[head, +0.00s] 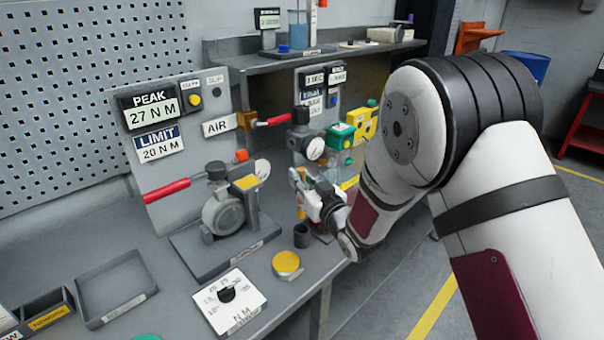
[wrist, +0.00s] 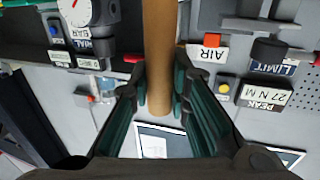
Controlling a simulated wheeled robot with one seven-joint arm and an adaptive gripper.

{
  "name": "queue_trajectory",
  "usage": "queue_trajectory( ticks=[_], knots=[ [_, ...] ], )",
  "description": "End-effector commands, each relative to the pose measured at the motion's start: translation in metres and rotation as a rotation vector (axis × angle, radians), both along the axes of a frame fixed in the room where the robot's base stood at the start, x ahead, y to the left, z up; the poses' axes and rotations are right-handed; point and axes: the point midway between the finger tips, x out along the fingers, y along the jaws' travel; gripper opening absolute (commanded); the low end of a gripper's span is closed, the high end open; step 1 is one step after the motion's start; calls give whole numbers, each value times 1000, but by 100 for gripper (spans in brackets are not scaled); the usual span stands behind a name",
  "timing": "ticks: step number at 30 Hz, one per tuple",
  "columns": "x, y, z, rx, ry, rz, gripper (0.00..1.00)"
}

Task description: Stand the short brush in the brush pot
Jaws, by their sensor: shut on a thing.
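My gripper (wrist: 160,88) is shut on a tan, round handle, which I take to be the short brush (wrist: 158,40). The handle runs from the top of the wrist view down between the fingers; no bristles can be made out there. In the head view my gripper (head: 308,203) is small and partly merged with the equipment behind it, so the brush's tilt is unclear. A small dark cylindrical cup, seemingly the brush pot (head: 301,237), stands on the bench just below my gripper in the picture, near the bench's front edge.
A yellow-topped round tin (head: 287,264) stands in front of the cup. A valve actuator with a grey base (head: 228,245) is to its left. A white torque dial plate (head: 229,300) and an empty grey tray (head: 116,287) lie farther left. Gauges and a green-yellow unit (head: 343,133) stand behind.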

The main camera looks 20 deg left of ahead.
Motion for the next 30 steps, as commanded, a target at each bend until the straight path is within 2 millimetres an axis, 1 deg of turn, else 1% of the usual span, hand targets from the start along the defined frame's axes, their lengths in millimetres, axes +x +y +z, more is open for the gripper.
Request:
queue_trajectory(
  ticks=[1, 12, 24, 30],
  knots=[
    [1, 0, -6, -1, 1, 0, 0],
    [1, 0, -33, -2, 1, -1, 0],
    [1, -1, -61, -2, 1, -1, 0],
    [1, 0, -72, 1, 1, -1, 0]
  ],
)
